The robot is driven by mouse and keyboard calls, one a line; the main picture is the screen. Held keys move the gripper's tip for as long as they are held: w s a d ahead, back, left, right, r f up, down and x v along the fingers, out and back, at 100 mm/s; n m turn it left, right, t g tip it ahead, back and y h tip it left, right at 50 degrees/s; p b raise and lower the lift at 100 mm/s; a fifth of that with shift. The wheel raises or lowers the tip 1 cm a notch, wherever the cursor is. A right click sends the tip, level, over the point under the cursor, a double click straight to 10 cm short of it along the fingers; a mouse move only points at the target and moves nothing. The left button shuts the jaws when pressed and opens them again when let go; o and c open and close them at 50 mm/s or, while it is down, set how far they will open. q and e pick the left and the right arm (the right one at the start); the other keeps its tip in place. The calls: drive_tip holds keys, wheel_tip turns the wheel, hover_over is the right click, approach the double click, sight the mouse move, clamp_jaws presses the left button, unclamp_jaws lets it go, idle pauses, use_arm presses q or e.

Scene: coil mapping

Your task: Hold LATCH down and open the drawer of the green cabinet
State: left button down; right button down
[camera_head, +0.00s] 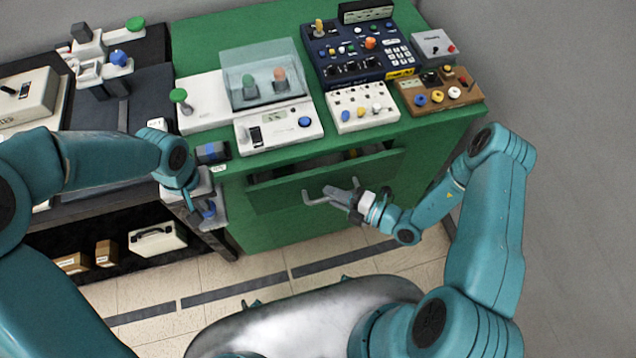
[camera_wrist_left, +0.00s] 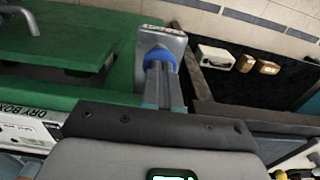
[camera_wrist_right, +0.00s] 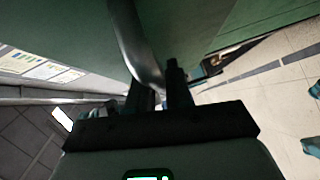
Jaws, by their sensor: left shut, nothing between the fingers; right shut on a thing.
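The green cabinet (camera_head: 300,225) has its drawer (camera_head: 325,172) standing a little out, with a dark gap behind the top edge of its front. My right gripper (camera_head: 345,197) is shut on the drawer's grey bar handle (camera_head: 316,198). In the right wrist view the handle (camera_wrist_right: 128,40) runs down between the fingers (camera_wrist_right: 158,92). The latch is a grey bracket (camera_wrist_left: 167,38) with a blue knob (camera_wrist_left: 160,56) at the cabinet's left front corner. My left gripper (camera_wrist_left: 163,82) is shut and empty, with its fingertips at the blue knob. I cannot tell how far the knob is pressed.
Several instruments stand on the cabinet top, including a clear-covered box (camera_head: 262,75) and a dark blue panel (camera_head: 360,48). A dark bench (camera_head: 130,110) with a lower shelf adjoins on the left. Open tiled floor (camera_head: 245,270) lies in front of the drawer.

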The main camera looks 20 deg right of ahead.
drive_tip(key=shift+s, duration=0.2)
use_arm(q)
drive_tip(key=shift+f, duration=0.1)
use_arm(e)
drive_tip(key=c, duration=1.1)
unclamp_jaws()
drive_tip(key=shift+c, duration=0.2)
drive_tip(key=v, duration=1.2)
use_arm(q)
wheel_tip(320, 180, up, 8)
